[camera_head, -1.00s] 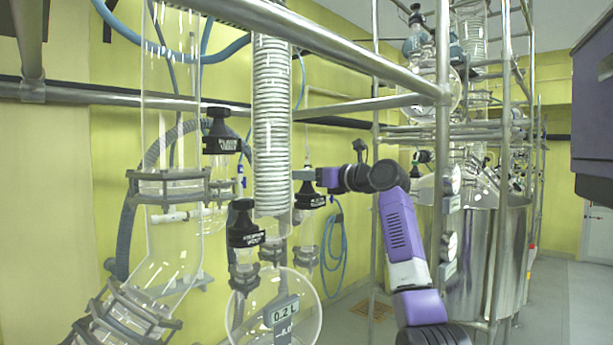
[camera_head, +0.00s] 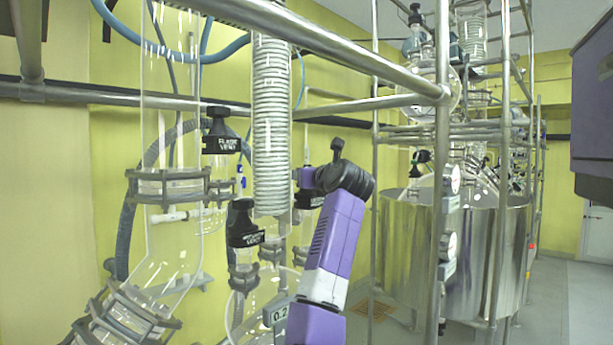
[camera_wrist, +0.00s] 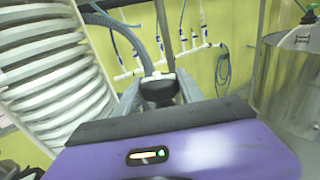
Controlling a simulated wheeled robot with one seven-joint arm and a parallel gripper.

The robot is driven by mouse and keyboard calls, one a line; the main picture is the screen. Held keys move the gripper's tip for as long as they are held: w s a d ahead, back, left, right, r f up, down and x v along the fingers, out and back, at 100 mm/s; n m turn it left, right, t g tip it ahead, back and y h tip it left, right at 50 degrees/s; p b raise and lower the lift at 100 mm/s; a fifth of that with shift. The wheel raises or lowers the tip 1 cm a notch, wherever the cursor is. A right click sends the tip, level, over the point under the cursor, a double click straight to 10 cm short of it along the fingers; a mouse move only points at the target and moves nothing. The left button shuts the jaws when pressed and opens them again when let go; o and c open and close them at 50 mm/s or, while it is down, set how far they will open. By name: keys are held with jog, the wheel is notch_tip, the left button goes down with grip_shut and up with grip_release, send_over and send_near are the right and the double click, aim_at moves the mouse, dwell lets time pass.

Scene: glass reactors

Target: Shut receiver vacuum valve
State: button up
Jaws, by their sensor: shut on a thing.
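A black valve knob (camera_wrist: 160,88) shows in the wrist view between the two grey fingers of my gripper (camera_wrist: 158,84), which is shut on it. In the head view a black valve (camera_head: 308,200) beside the right of the coil condenser is partly covered by my arm; its label cannot be read, so I cannot confirm it is the receiver vacuum valve. My fingertips are hidden there. The round glass receiver flask (camera_head: 243,312) stands below, partly behind my forearm.
A black valve marked FLASK VENT (camera_head: 221,140) and another black vent valve (camera_head: 243,225) stand left of my arm. The coil condenser (camera_head: 271,120) is close beside my gripper. Metal frame rails (camera_head: 340,50) cross above. A steel vessel (camera_head: 480,255) stands at right.

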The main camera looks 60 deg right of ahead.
jog(key=shift+r+m+g+h, duration=0.1)
jog(key=shift+m+g+h, duration=0.3)
jog(key=shift+h, duration=0.1)
jog(key=o, duration=1.4)
jog(key=shift+s+d+n+t+y, duration=0.1)
jog(key=shift+d+n+t+y, duration=0.05)
jog(key=shift+n+t+y, duration=1.45)
jog(key=shift+n+y, duration=0.4)
jog(key=shift+y, duration=0.6)
jog(key=shift+n+t+y, duration=0.7)
jog(key=shift+n+y, duration=0.4)
jog(key=shift+y, duration=0.6)
jog(key=shift+n+y, duration=0.8)
jog(key=shift+y, duration=0.4)
